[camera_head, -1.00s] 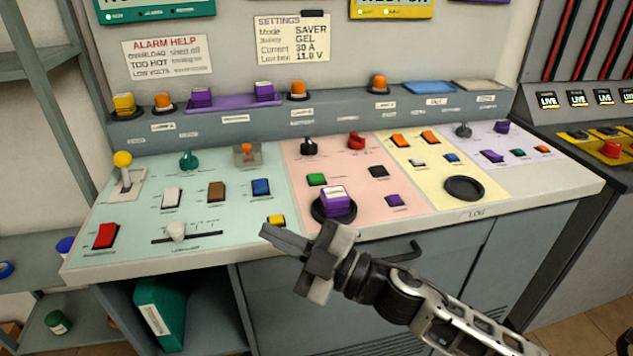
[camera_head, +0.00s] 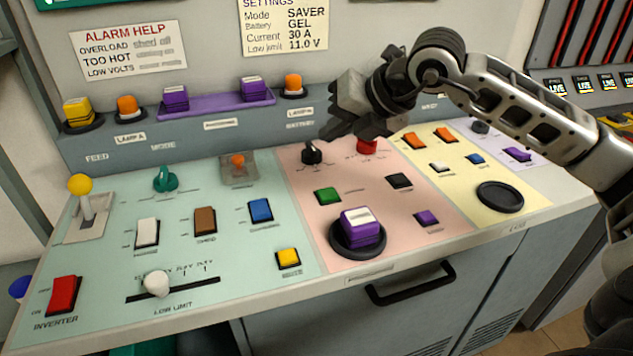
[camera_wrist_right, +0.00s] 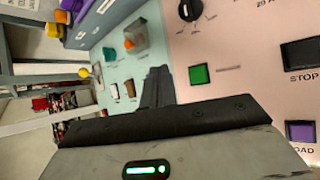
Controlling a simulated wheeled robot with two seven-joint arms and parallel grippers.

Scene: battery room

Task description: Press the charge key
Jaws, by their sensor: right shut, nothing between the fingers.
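A green key (camera_head: 328,195) sits on the pink panel section, and it also shows in the right wrist view (camera_wrist_right: 199,75); the label beside it is too small to read, so I cannot confirm it is the charge key. Nearby are a black key (camera_head: 399,181), labelled STOP in the wrist view (camera_wrist_right: 301,54), and a purple key (camera_head: 428,218). My right gripper (camera_head: 333,128) is shut and empty, raised above the back of the pink section, apart from the green key. Its fingers also show in the wrist view (camera_wrist_right: 159,85). My left gripper is not in view.
A blue key (camera_head: 261,210) and a yellow key (camera_head: 288,258) are to the left. A drawer handle (camera_head: 411,284) juts out in front.

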